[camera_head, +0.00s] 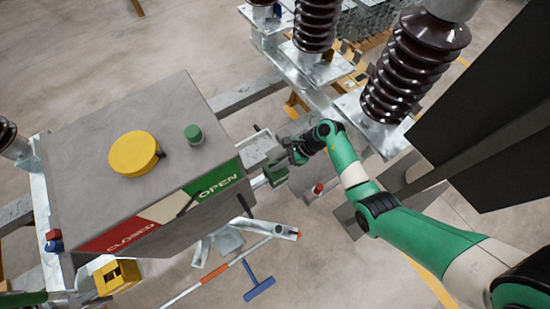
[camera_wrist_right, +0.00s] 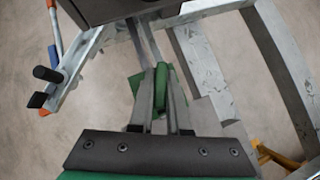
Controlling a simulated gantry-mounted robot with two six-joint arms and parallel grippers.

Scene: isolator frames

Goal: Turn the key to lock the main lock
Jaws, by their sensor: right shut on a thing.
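The grey switch box (camera_head: 125,165) stands at the left of the head view, with a CLOSED/OPEN strip on its slanted front edge. A green key-like piece (camera_head: 277,176) is beside the box's right side, at the end of my right arm. My right gripper (camera_head: 272,162) is shut on it. The right wrist view shows the green piece (camera_wrist_right: 164,80) between the two grey fingers (camera_wrist_right: 160,76), below the dark box edge. The lock itself is hidden, so I cannot tell how far the key is turned.
A yellow round cap (camera_head: 134,154) and a green knob (camera_head: 194,134) are on the box top. A yellow block (camera_head: 117,277) is at its lower left. Brown insulators (camera_head: 412,68) stand behind my right arm. A red-topped piece (camera_head: 318,188) and blue-ended rod (camera_head: 259,288) are nearby.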

